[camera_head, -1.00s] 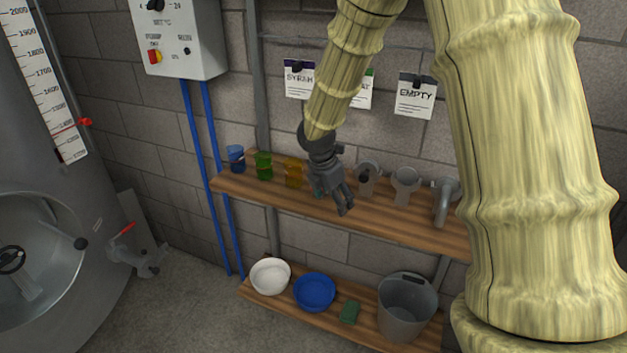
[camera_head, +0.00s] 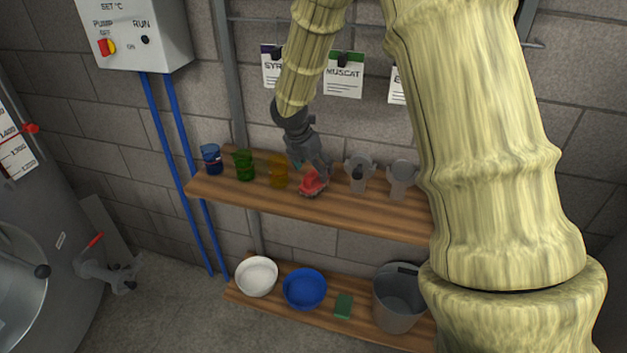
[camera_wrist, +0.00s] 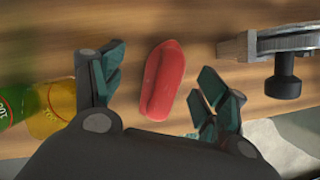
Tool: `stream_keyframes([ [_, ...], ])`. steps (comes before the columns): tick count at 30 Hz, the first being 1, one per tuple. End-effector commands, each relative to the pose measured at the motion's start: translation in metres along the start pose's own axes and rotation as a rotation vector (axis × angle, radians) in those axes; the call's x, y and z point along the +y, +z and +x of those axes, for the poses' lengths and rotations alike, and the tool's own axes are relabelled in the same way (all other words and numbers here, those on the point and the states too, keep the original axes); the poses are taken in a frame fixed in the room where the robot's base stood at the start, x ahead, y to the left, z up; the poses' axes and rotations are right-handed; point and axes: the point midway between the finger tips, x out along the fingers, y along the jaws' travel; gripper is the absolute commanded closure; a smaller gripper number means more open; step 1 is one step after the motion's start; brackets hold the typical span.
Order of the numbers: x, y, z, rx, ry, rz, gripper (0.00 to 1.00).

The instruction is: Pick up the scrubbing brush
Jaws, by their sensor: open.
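The scrubbing brush has a red body (camera_wrist: 163,82) and lies on the upper wooden shelf (camera_head: 350,217). In the head view the red brush (camera_head: 312,184) shows just below my gripper (camera_head: 310,172), which covers part of it. In the wrist view my gripper (camera_wrist: 160,92) is open, with one finger on each side of the brush. The brush lies between the fingers with a gap on both sides, a little nearer the right finger. Its bristles are hardly visible.
Left of the brush stand a yellow jug (camera_head: 278,171), a green jug (camera_head: 244,165) and a blue one (camera_head: 212,159). Grey metal fittings (camera_head: 359,172) stand to its right. The lower shelf holds bowls, a green sponge (camera_head: 343,306) and a bucket (camera_head: 398,299).

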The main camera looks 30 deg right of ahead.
Motion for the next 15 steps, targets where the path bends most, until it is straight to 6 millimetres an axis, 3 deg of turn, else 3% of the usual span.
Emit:
stream_keyframes([
  [5, -0.002, 0.001, 0.007, 0.000, -0.002, 0.001, 0.26],
  [15, -0.005, -0.002, 0.043, 0.000, -0.002, 0.004, 0.26],
])
